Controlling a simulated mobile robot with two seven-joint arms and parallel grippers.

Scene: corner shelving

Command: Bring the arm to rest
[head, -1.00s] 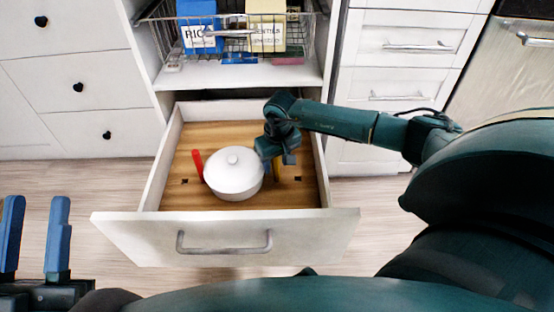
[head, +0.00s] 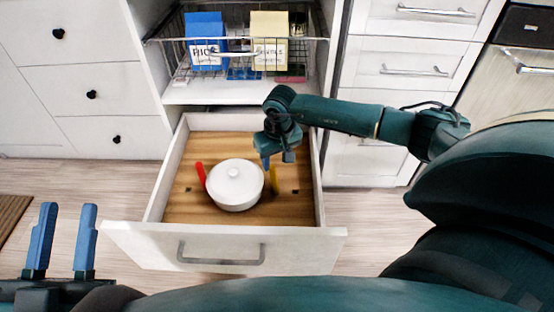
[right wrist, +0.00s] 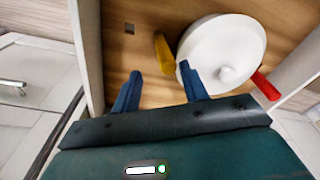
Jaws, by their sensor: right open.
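My right gripper (right wrist: 160,88) is open and empty, with its two blue fingers apart above the open drawer; in the head view it shows over the drawer's right part (head: 276,160). Below it in the drawer (head: 222,240) is a white lidded pot (head: 235,186) with a red handle (head: 201,175) and a yellow handle (head: 273,180). The pot also shows in the right wrist view (right wrist: 215,45), close to the fingers but not held. My left gripper (head: 64,238) is at the lower left of the head view, open and empty, its two blue fingers pointing up.
Above the drawer is a shelf with a wire basket (head: 233,52) holding a blue rice box (head: 205,35) and a yellow box (head: 270,35). White drawer cabinets stand on the left (head: 60,70) and right (head: 405,50).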

